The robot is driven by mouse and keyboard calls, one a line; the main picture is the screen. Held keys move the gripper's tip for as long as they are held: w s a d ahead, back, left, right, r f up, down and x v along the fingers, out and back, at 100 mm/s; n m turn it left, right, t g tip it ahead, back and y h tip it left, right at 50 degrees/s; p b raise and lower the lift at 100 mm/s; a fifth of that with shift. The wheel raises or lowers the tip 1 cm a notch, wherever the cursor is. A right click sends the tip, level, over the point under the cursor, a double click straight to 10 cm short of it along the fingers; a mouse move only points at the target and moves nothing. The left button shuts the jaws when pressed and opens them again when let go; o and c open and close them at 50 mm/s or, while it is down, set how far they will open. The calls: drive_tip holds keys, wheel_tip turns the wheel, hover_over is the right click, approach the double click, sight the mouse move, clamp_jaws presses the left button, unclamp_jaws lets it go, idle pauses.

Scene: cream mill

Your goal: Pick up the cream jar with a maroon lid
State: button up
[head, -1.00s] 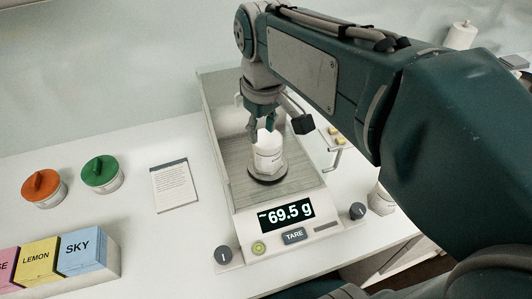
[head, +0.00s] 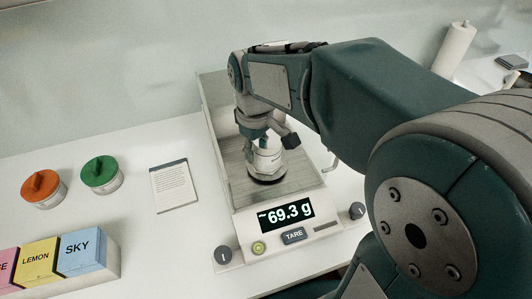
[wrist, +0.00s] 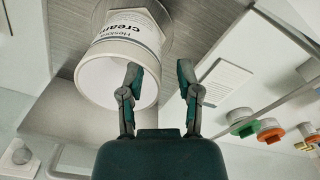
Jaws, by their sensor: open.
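A white cream jar (head: 267,162) with a printed label stands upright on the scale's dark round pan. In the wrist view the same jar (wrist: 112,55) fills the upper left, its plain white end towards me. No maroon lid shows on it. My gripper (head: 256,138) is open and points down at the jar's top, hiding part of it in the head view. In the wrist view my gripper (wrist: 158,70) has its left finger in front of the jar's rim and its right finger clear to the right. I cannot tell whether either finger touches the jar.
Left are jars with an orange lid (head: 40,183) and a green lid (head: 100,168), a printed card (head: 175,186) and coloured boxes (head: 80,250). Bare counter lies between.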

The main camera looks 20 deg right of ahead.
wheel_tip(320, 180, down, 2)
drive_tip(key=shift+f, duration=0.1)
drive_tip(key=shift+c, duration=0.3)
clamp_jaws()
